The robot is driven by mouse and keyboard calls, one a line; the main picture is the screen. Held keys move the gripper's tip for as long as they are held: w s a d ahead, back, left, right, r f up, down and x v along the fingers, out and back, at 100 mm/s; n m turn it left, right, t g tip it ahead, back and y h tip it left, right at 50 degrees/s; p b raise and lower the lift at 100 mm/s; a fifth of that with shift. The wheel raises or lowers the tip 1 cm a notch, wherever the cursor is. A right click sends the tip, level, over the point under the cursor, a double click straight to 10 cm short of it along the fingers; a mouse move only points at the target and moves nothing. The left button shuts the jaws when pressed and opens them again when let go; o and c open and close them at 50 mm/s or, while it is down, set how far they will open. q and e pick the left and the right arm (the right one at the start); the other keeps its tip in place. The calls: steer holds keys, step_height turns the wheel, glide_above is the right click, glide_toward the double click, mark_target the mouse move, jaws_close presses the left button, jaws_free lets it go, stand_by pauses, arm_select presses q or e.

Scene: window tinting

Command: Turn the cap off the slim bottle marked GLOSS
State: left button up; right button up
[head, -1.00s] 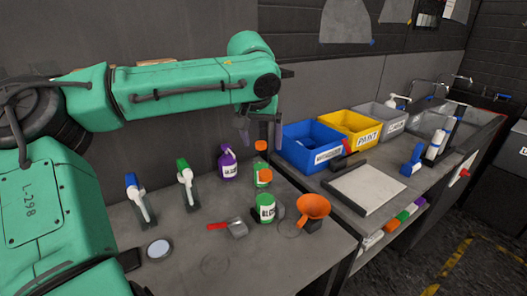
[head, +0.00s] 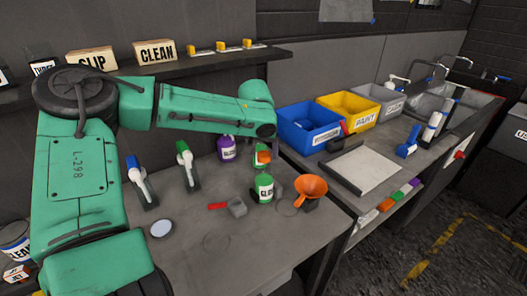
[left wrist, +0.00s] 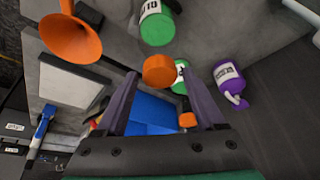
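A slim bottle with a green-and-white body (left wrist: 181,76) and an orange cap (left wrist: 159,70) stands below my left gripper in the left wrist view. In the head view its orange cap (head: 263,157) shows beside my green wrist. Its label is not readable. My left gripper (left wrist: 160,82) is open, with one finger on each side of the cap in the picture and gaps at both sides. I cannot tell if the fingertips reach down to the cap's height. In the head view the fingers are mostly hidden by my arm. My right gripper is not in view.
Close by stand a second orange cap (left wrist: 188,120), a purple bottle (head: 226,149), a green tin (head: 264,188) and an orange funnel (head: 311,187). Two spray bottles (head: 186,165) (head: 137,177) stand left. Blue (head: 308,128) and yellow bins (head: 348,113) stand behind right.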

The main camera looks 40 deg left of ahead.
arm_select(q)
jaws_close()
steer(key=shift+f+n+y+b, duration=0.15)
steer(key=shift+n+y+b, duration=0.2)
steer(key=shift+n, duration=0.25)
steer(key=shift+n+g+y+b, duration=0.3)
steer(key=shift+n+y, duration=0.05)
steer(key=shift+n, duration=0.75)
steer(key=n+g, duration=0.1)
steer(key=n, duration=0.1)
steer(key=shift+n+y, duration=0.3)
steer(key=shift+n, duration=0.1)
steer(key=n, duration=0.1)
steer(key=n+g, duration=0.1)
steer(key=shift+d+r+n, duration=0.1)
steer(key=shift+r+n, duration=0.1)
steer(key=shift+n, duration=0.1)
steer(key=n+g+p, duration=0.1)
steer(key=n, duration=0.2)
steer(key=shift+w+y, duration=0.1)
steer(key=shift+y, duration=0.2)
steer(key=n+g, duration=0.1)
steer(key=n, duration=0.2)
steer(key=shift+f, duration=0.1)
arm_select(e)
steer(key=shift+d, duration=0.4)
